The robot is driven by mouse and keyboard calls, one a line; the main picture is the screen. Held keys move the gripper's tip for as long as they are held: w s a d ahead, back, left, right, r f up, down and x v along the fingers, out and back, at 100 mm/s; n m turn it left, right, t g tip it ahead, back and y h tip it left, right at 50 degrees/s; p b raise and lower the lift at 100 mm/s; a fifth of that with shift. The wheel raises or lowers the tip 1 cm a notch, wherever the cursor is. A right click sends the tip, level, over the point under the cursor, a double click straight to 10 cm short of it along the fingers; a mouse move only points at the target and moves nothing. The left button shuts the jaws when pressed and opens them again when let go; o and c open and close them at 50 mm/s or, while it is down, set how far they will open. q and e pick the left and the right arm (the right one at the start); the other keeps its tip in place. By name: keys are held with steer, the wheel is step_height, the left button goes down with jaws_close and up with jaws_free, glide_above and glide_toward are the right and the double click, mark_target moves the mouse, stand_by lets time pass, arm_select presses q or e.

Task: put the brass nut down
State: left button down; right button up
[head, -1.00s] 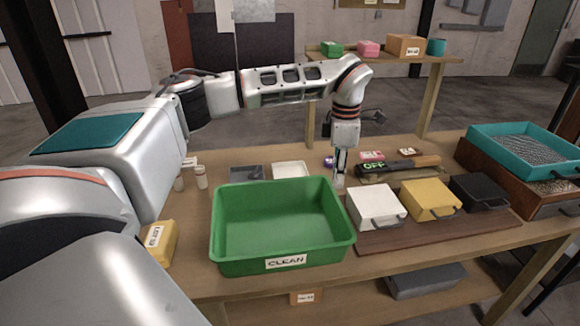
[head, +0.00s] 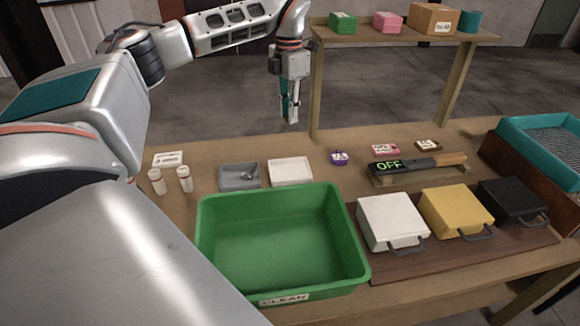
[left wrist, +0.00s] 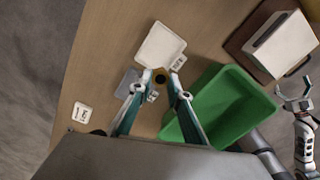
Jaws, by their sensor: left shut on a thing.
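My left gripper (head: 290,118) hangs pointing down above the far part of the table, behind the trays in the head view. The nut cannot be made out in the head view. Below and beyond the fingertips lies a shallow white tray (head: 290,172), which also shows in the left wrist view (left wrist: 160,46). A grey tray (head: 230,184) with a small metal piece in it sits beside it. My right gripper (left wrist: 296,92) appears open and empty at the right of the left wrist view.
A green bin (head: 280,285) labelled CLEAN stands in front of the trays. Two white bottles (head: 171,181) are at left. White, yellow and black boxes stand at right.

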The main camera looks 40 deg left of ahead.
mark_target(289, 174)
arm_select(q)
step_height(289, 174, down, 20)
steer(key=shift+r, duration=0.1)
stand_by(0.5)
steer(key=c, duration=1.9)
jaws_free()
step_height(289, 174, up, 12)
steer(key=shift+s+r, duration=0.1)
